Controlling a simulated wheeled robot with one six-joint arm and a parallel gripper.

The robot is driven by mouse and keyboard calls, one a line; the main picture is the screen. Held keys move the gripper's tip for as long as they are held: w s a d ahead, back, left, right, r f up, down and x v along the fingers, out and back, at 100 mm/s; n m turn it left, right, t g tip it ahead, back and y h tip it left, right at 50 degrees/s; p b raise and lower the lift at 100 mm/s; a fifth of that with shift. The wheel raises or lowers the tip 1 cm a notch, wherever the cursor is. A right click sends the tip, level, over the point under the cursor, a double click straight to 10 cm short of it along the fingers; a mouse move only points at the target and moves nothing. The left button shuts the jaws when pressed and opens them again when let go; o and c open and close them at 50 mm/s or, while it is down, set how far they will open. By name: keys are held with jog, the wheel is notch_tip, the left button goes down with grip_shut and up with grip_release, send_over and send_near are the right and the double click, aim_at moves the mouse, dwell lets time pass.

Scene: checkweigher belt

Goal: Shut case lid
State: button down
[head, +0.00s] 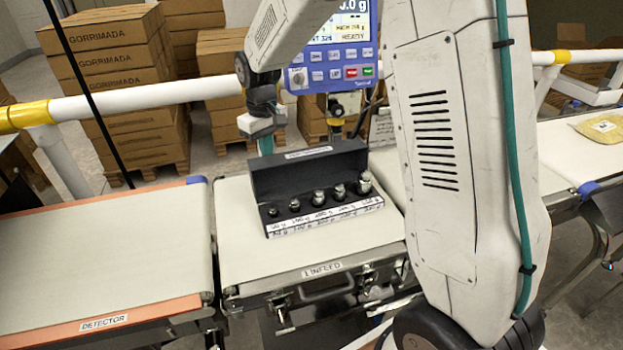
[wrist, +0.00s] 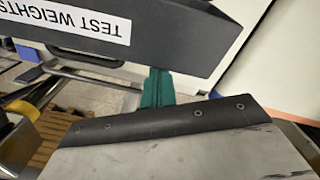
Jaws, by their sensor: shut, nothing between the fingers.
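The dark case (head: 318,190) stands on the infeed belt with its lid (head: 308,167) standing up at the back. A row of several metal weights sits in the case, behind a white labelled front strip. My gripper (head: 265,146) is behind the lid near its left end, with its teal fingertips partly hidden by the lid. In the wrist view the lid (wrist: 195,50) shows its white "TEST WEIGHTS" label. The shut teal fingers (wrist: 155,90) are close to the lid's edge; I cannot tell if they touch it.
The infeed belt (head: 245,240) is bare around the case. The detector belt (head: 100,250) lies to the left. A weigher display (head: 335,50) stands behind the case, and a white rail (head: 150,97) runs behind the belts. A yellowish bag (head: 602,126) lies at far right.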

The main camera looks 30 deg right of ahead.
aim_at(271, 162)
jog(key=shift+s+a+r, duration=0.15)
jog(key=shift+s+r, duration=0.55)
jog(key=shift+s+a+r, duration=0.1)
jog(key=shift+s+r, duration=0.15)
jog(key=shift+s, duration=0.3)
jog(key=shift+s+a+r, duration=0.15)
jog(key=shift+s+r, duration=0.15)
jog(key=shift+s, duration=0.3)
jog(key=shift+s+a+r, duration=0.1)
jog(key=shift+s+r, duration=0.15)
jog(key=shift+s, duration=0.3)
jog(key=shift+s+a+r, duration=0.15)
jog(key=shift+s+a, duration=0.05)
jog(key=shift+s, duration=0.65)
jog(key=shift+s+a+r, duration=0.15)
jog(key=shift+s, duration=0.8)
